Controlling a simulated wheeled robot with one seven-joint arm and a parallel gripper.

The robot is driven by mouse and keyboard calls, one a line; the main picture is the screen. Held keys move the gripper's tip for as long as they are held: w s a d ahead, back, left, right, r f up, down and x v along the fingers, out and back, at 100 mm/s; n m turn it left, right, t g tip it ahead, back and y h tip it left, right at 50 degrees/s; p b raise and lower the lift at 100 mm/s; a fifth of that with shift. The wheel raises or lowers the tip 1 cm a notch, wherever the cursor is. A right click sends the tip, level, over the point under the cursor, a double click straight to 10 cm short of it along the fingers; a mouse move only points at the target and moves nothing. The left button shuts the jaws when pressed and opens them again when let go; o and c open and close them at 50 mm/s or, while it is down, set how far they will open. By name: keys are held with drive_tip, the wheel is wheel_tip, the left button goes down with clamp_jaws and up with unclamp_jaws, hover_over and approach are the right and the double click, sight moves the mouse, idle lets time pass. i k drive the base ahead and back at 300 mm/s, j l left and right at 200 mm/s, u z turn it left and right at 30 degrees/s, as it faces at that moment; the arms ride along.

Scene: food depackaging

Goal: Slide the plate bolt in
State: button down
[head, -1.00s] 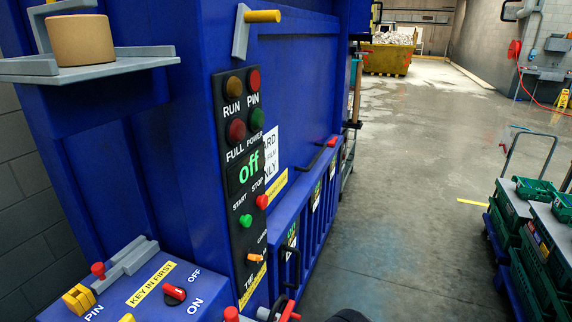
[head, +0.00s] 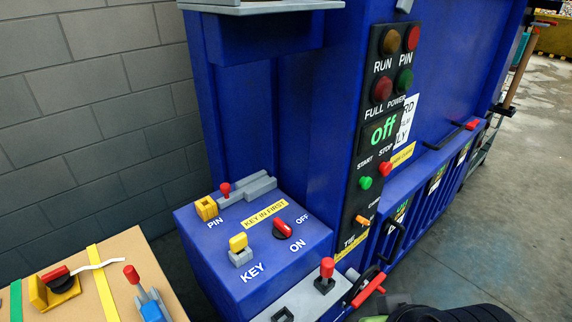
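A blue control box (head: 215,262) stands in front of the blue machine. On its top, a red-knobbed bolt (head: 225,189) sits by a grey rail (head: 247,191), beside a yellow block (head: 206,208) labelled PIN. A grey plate (head: 308,298) lies to the right of the box, with an upright red-topped lever (head: 327,270) and a dark square slot at its lower edge. I cannot tell for sure which of these is the plate bolt, or how far either is slid. My gripper is not in view; a dark rounded part at the bottom right looks like my arm.
The box also carries a yellow key (head: 238,243) and a red switch (head: 283,229). The panel display (head: 384,130) reads off. A cardboard-coloured surface (head: 105,265) at lower left holds a red-handled piece and a blue piece. A red-ended handle (head: 369,287) juts beside the grey plate. Open floor lies right.

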sight(228, 199)
drive_tip(key=i+l+u, duration=0.15)
drive_tip(key=u, duration=0.25)
drive_tip(key=i+l+u, duration=0.25)
drive_tip(key=u, duration=0.15)
drive_tip(key=i+l+u, duration=0.15)
drive_tip(key=l+u, duration=0.25)
drive_tip(key=j, duration=0.1)
